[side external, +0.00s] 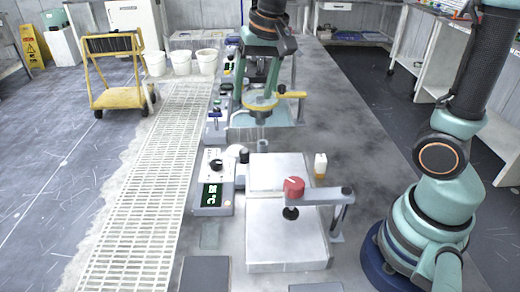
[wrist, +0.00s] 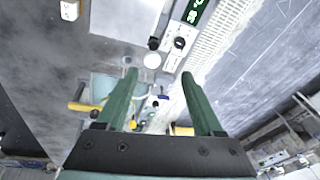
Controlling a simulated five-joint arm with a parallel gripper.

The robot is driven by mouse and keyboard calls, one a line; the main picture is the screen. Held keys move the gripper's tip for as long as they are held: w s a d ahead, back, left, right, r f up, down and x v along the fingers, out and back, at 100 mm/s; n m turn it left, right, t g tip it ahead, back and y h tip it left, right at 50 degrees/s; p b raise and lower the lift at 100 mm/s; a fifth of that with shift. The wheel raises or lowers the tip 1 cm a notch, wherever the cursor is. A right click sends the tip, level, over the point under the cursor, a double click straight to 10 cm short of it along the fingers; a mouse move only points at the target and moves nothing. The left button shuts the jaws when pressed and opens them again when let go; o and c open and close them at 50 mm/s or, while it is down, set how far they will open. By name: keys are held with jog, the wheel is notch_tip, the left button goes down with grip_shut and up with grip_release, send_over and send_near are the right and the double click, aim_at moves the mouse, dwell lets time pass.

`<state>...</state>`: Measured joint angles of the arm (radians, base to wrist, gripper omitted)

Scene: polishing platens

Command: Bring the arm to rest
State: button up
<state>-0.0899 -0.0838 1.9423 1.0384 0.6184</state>
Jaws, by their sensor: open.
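My gripper (side external: 256,88) hangs down from the top of the side external view, above the bench and behind the white platen. In the wrist view my gripper (wrist: 159,75) has two green fingers spread wide apart, with nothing held between them. A teal machine with a yellow handle (side external: 291,95) lies beyond or below the fingers; its yellow parts (wrist: 82,107) show on both sides of them in the wrist view. I cannot tell how much clearance there is. The fingertips are hard to pick out in the side external view.
A white platen (side external: 280,225) stands in front, with a red-knobbed bracket arm (side external: 320,195) over it. A control box (side external: 213,182) with a green display stands to its left. A small bottle (side external: 320,165) stands behind the bracket. The grey bench right of the machines is mostly clear.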

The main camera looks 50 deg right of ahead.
jog(key=s+d+n+t, duration=0.2)
jog(key=s+n, duration=0.4)
jog(key=s, duration=0.4)
jog(key=shift+s+d+f+t, duration=0.2)
jog(key=shift+d+t, duration=0.2)
jog(key=shift+d, duration=0.35)
jog(key=shift+r, duration=0.1)
dwell(6.2)
